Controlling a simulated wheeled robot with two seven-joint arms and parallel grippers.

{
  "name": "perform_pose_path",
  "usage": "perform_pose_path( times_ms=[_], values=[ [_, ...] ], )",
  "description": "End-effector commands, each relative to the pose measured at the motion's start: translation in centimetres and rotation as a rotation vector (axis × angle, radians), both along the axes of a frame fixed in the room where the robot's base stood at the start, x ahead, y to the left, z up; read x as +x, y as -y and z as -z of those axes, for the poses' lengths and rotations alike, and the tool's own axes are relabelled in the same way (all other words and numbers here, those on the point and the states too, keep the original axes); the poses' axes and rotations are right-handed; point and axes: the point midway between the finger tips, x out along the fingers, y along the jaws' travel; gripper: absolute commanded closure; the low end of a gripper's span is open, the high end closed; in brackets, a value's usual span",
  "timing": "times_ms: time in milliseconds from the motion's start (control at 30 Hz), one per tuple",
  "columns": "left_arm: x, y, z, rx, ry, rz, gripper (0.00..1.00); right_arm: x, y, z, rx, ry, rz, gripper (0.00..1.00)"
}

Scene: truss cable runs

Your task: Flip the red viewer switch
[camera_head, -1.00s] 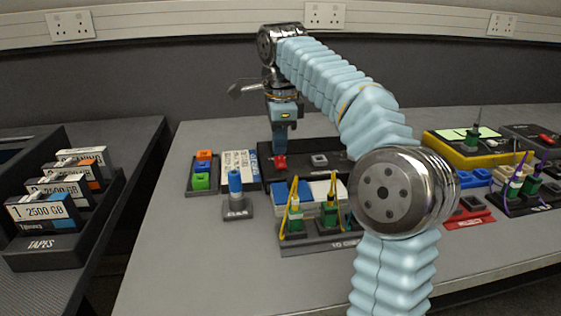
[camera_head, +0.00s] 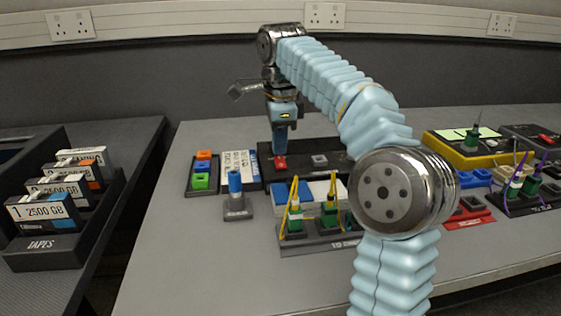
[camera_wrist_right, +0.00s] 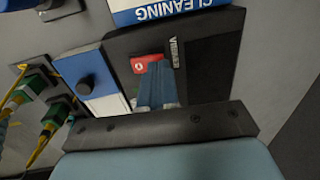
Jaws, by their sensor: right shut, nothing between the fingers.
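The red viewer switch (camera_head: 280,162) sits at the left end of a long black unit (camera_head: 337,164) at the back of the table. In the right wrist view the red switch (camera_wrist_right: 147,63) shows beside the fingertips, next to a label that reads VIEWER. My right gripper (camera_head: 279,150) points down with its fingers together and nothing between them. In the right wrist view the fingertips (camera_wrist_right: 157,72) cover part of the switch. I cannot tell whether they touch it. A grey switch (camera_head: 320,160) sits further right on the same unit. My left gripper is not in view.
A blue-topped post (camera_head: 235,184) and a rack with orange, blue and green blocks (camera_head: 202,168) stand to the left. Green connectors with yellow cables (camera_head: 296,215) stand in front. A yellow box (camera_head: 460,150) is at right. Tape cases (camera_head: 45,215) stand on the left table.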

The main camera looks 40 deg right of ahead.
Motion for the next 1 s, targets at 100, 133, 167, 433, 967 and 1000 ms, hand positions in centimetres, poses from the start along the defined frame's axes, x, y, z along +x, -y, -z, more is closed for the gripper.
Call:
perform_pose_path(
  times_ms=[100,133,167,433,967,1000],
  values=[
    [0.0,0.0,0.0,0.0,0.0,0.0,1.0,0.0,0.0,0.0,0.0,0.0,0.0,1.0],
    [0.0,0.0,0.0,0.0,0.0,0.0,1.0,0.0,0.0,0.0,0.0,0.0,0.0,1.0],
    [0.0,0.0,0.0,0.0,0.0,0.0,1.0,0.0,0.0,0.0,0.0,0.0,0.0,1.0],
    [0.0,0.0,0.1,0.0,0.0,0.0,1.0,0.0,0.0,0.2,0.0,0.0,0.0,1.0],
    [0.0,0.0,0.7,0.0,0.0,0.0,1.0,0.0,0.0,1.0,0.0,0.0,0.0,1.0],
    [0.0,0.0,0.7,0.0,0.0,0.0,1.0,0.0,0.0,1.1,0.0,0.0,0.0,1.0]
  ],
)
